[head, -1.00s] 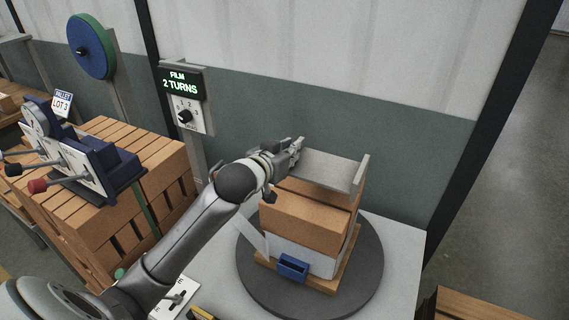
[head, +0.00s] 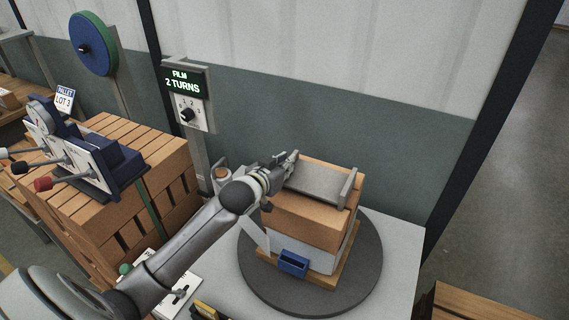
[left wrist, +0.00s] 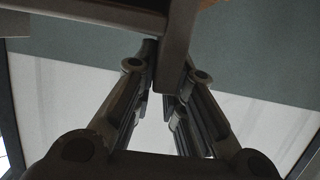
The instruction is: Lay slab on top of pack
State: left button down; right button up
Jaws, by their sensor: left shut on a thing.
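The slab (head: 318,183) is a grey plate with a raised lip at its right end. The pack (head: 305,222) is a stack of orange-brown bricks with a pale wrapped band low down, on a wooden pallet. My left gripper (head: 290,163) is shut on the slab's left end. The slab lies level over the pack's top, with brick showing behind it; I cannot tell whether it touches. In the left wrist view, the fingers (left wrist: 160,85) close on a narrow grey part of the slab (left wrist: 176,45). My right gripper is not in view.
A post with a film display (head: 184,82) stands at left. A brick stack (head: 150,165) and a lever panel (head: 75,160) are further left.

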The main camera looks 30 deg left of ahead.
pick_arm(q)
jog(key=c, duration=1.6)
grip_release()
jog(key=shift+o, duration=0.6)
jog(key=shift+s+r, duration=0.1)
jog(key=b+v, duration=0.2)
jog(key=v, duration=0.9)
jog(key=shift+s+r, duration=0.2)
jog(key=shift+s, duration=0.2)
jog(key=shift+f, duration=0.1)
